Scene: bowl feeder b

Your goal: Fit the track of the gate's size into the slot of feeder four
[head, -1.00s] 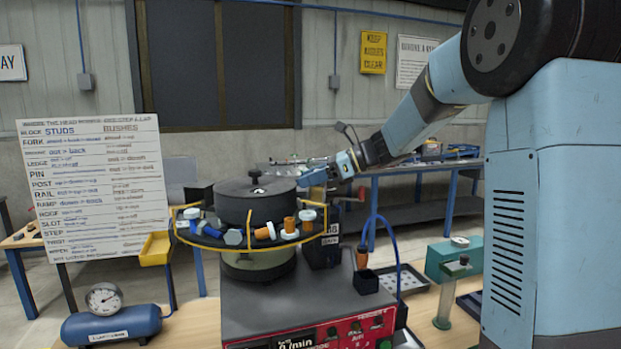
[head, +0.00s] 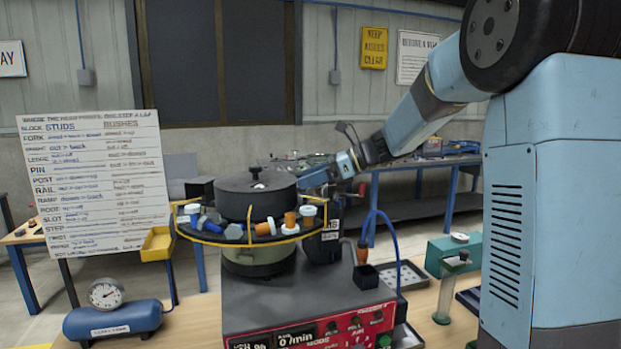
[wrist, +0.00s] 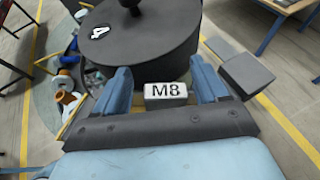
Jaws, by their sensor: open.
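A bowl feeder has a dark round lid and a ring of studs and bushes around its bowl (head: 258,262). In the wrist view its dark lid (wrist: 150,45) bears a white label with the number 4. My gripper (wrist: 163,85) is open, its two blue fingers apart at the lid's edge. A small block marked M8 (wrist: 166,92) shows between the fingers, with a gap on each side. I cannot tell whether it is the track or part of the gate. In the head view my gripper (head: 312,180) is at the bowl's right side. The slot is not clearly visible.
A dark box (wrist: 246,76) lies right of my gripper in the wrist view. A blue air tank with a gauge (head: 106,293) is at left. A written board (head: 95,185) stands behind.

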